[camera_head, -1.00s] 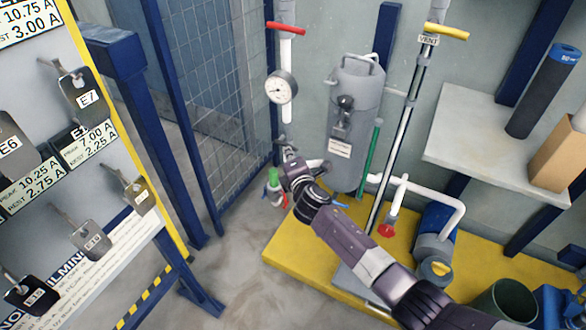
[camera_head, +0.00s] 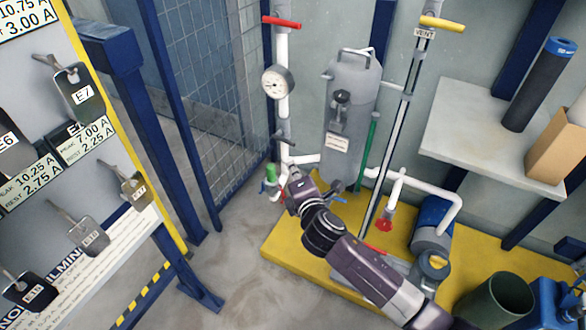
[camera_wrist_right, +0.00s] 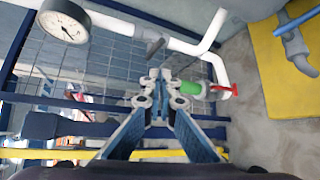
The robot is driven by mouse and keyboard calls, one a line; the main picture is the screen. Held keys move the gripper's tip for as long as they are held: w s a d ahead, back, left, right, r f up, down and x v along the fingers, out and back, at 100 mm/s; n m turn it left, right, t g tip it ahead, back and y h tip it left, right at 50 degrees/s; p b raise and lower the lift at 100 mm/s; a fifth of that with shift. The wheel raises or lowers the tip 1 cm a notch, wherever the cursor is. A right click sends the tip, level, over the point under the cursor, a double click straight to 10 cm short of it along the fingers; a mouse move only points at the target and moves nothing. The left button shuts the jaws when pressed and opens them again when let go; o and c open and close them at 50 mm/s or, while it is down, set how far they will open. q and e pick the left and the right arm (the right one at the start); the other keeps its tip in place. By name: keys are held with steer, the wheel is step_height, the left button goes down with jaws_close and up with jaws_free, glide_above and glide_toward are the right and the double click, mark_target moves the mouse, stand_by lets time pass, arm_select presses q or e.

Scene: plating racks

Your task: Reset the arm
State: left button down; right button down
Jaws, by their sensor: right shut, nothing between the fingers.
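My right arm comes in from the lower right in the head view. Its gripper (camera_head: 284,182) is small there and partly hidden by the wrist, near the white pipe beside the grey tank (camera_head: 352,115). In the right wrist view my right gripper (camera_wrist_right: 160,76) shows with its fingers together and nothing between them. A green fitting with a red handle (camera_wrist_right: 192,88) is behind and just right of the fingertips there. I cannot tell whether they touch. My left gripper is not in view.
The yellow platform (camera_head: 290,252) carries the tank, a blue pump (camera_head: 432,222) and a dark green bin (camera_head: 500,295). A shelf (camera_head: 470,140) is at right. Grey floor is clear at lower middle.

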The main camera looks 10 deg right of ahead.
stand_by(0.3)
